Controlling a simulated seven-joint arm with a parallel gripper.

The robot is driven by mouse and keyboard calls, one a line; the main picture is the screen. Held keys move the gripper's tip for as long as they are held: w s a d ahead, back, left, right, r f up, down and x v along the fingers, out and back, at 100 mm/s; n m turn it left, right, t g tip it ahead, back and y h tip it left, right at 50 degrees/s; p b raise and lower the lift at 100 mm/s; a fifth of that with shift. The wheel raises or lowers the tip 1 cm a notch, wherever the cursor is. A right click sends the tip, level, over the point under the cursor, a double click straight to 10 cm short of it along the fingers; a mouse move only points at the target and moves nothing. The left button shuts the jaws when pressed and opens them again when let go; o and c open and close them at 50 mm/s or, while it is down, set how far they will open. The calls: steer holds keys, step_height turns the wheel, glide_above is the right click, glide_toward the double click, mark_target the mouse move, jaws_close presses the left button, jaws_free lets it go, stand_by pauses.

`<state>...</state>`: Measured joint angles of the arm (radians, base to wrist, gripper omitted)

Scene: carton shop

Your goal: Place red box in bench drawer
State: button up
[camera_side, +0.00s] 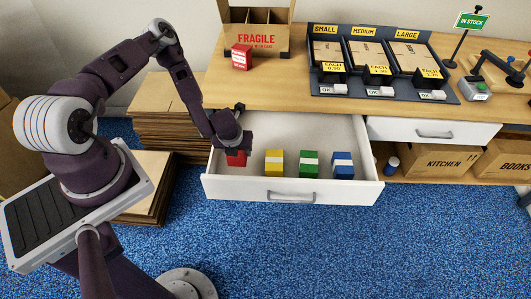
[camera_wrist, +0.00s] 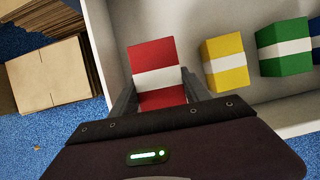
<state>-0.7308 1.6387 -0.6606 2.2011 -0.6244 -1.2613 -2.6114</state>
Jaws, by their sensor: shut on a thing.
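The red box (camera_side: 236,159) has a white band and is inside the open bench drawer (camera_side: 292,190), at its left end. My gripper (camera_side: 236,148) reaches down into the drawer from above and is shut on the red box. In the wrist view the red box (camera_wrist: 157,72) sits between the two fingers (camera_wrist: 158,98). Whether the box touches the drawer floor I cannot tell. The drawer's left wall (camera_wrist: 103,45) is close to the box on its left side.
Yellow (camera_side: 274,162), green (camera_side: 308,163) and blue (camera_side: 342,165) boxes stand in a row to the right in the drawer. A second drawer (camera_side: 433,132) is shut. Flat cardboard stacks (camera_side: 160,110) stand left of the open drawer. The bench top (camera_side: 240,95) is above.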

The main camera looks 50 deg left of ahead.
step_height(320, 180, down, 6)
steer(key=shift+f, duration=0.15)
steer(key=shift+f, duration=0.1)
steer(key=o, duration=1.6)
